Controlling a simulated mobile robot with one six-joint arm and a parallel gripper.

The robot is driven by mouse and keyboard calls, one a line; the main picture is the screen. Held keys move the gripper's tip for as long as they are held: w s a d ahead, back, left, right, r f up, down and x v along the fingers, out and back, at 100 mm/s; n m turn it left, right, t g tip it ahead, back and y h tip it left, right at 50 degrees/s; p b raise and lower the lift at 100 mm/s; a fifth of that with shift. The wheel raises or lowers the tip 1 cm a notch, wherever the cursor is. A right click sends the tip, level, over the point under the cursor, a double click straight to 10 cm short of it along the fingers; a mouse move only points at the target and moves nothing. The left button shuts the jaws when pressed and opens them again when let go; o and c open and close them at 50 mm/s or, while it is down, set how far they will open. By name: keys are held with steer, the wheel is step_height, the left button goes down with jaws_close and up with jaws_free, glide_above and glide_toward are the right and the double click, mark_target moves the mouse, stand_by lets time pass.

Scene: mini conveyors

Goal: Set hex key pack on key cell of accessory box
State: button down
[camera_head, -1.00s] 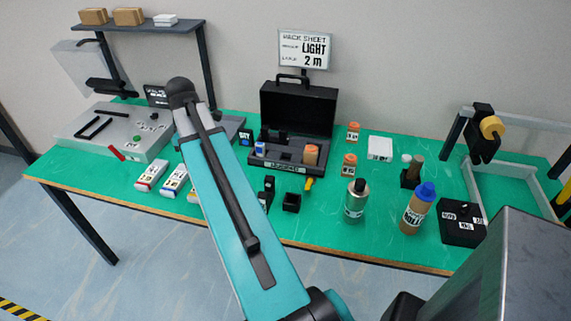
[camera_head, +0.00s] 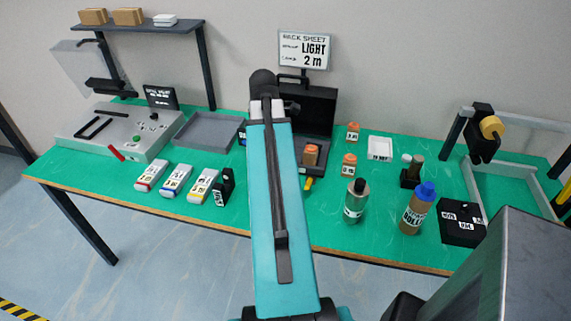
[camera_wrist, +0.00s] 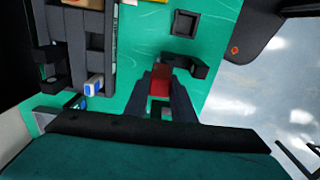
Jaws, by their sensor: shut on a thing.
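The accessory box, an open black case (camera_head: 311,107), stands at the back middle of the bench. My arm covers its left half in the head view. Its tray of cells (camera_wrist: 108,45) is at the upper left of the wrist view, with a blue-and-white item (camera_wrist: 94,87) in one cell. My gripper (camera_wrist: 161,84) is shut on a red piece (camera_wrist: 160,80), apparently the hex key pack, and points at the green bench beside the case. The fingers hide part of the piece. I cannot tell which cell is the key cell.
A black stand (camera_wrist: 192,66) is close beside the held piece, with a small open black box (camera_wrist: 186,23) beyond it. An orange-topped jar (camera_head: 310,155) stands in the case.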

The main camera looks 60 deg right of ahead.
steer(key=s+d+f+b, duration=0.1)
steer(key=s+d+f, duration=0.2)
steer(key=s, duration=0.5)
steer(key=shift+s+d+f, duration=0.25)
steer(key=shift+d, duration=0.2)
steer(key=shift+w+d, duration=0.1)
steer(key=w+d+f+p, duration=0.1)
steer(key=w+d+p, duration=0.2)
steer(key=w+d, duration=0.8)
steer(key=shift+d+f, duration=0.2)
steer(key=shift+f+p, duration=0.15)
steer(key=shift+p, duration=0.25)
steer(key=shift+f+p, duration=0.6)
steer(key=shift+f, duration=1)
steer(key=shift+f, duration=0.1)
